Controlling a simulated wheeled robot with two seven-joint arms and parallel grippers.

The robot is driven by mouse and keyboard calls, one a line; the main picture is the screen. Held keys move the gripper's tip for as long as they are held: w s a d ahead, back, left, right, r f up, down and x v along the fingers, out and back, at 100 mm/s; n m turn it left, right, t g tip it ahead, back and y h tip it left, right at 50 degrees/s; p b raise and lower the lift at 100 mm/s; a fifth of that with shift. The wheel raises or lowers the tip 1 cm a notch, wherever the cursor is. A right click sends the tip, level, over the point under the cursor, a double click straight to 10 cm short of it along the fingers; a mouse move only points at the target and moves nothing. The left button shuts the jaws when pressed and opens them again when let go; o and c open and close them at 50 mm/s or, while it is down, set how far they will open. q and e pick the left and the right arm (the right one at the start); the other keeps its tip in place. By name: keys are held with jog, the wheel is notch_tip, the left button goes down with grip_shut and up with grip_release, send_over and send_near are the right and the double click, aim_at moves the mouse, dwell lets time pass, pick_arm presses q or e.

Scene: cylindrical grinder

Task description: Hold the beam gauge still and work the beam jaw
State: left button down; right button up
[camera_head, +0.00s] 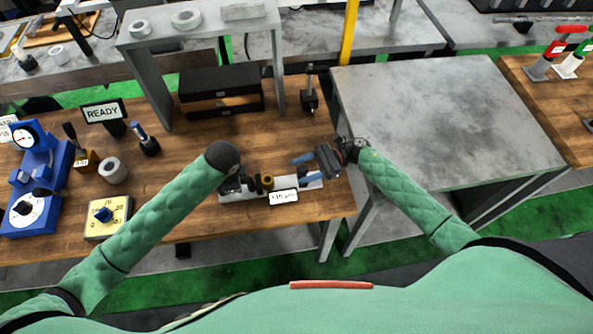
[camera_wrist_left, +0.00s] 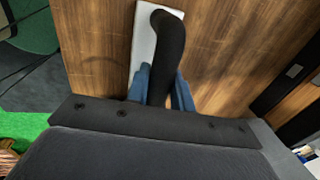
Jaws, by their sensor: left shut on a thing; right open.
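The beam gauge (camera_head: 270,190) lies near the front edge of the wooden bench, a pale bar with dark blocks, a brass-coloured part (camera_head: 267,182) and a small white label plate (camera_head: 284,197). My left gripper (camera_wrist_left: 160,88) is shut on the gauge's black curved part (camera_wrist_left: 167,45), its blue fingers on either side; the pale base (camera_wrist_left: 147,42) shows behind. In the head view my left wrist hides most of this grip. My right gripper (camera_head: 307,168) is open at the gauge's right end, its blue fingers apart. I cannot tell which part is the beam jaw, or whether the right fingers touch it.
Left on the bench are a blue dial device (camera_head: 36,180), a yellow knob box (camera_head: 107,217), a grey ring (camera_head: 113,170) and a READY sign (camera_head: 102,112). Behind stand a black case (camera_head: 220,90) and a small stand (camera_head: 309,95). A bare grey table (camera_head: 445,120) is right.

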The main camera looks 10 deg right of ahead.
aim_at(269, 176)
jog(key=shift+s+a, duration=0.25)
jog(key=shift+a, duration=0.95)
jog(key=shift+c, duration=0.2)
jog(key=c, duration=0.7)
jog(key=a, duration=0.8)
jog(key=shift+a, duration=0.35)
jog(key=o, duration=0.7)
jog(key=shift+o, duration=0.2)
jog(key=d, duration=0.4)
jog(key=w+d, duration=0.1)
jog(key=d, duration=0.3)
jog(key=w+d, duration=0.1)
jog(key=d, duration=0.3)
jog(key=shift+w, duration=0.2)
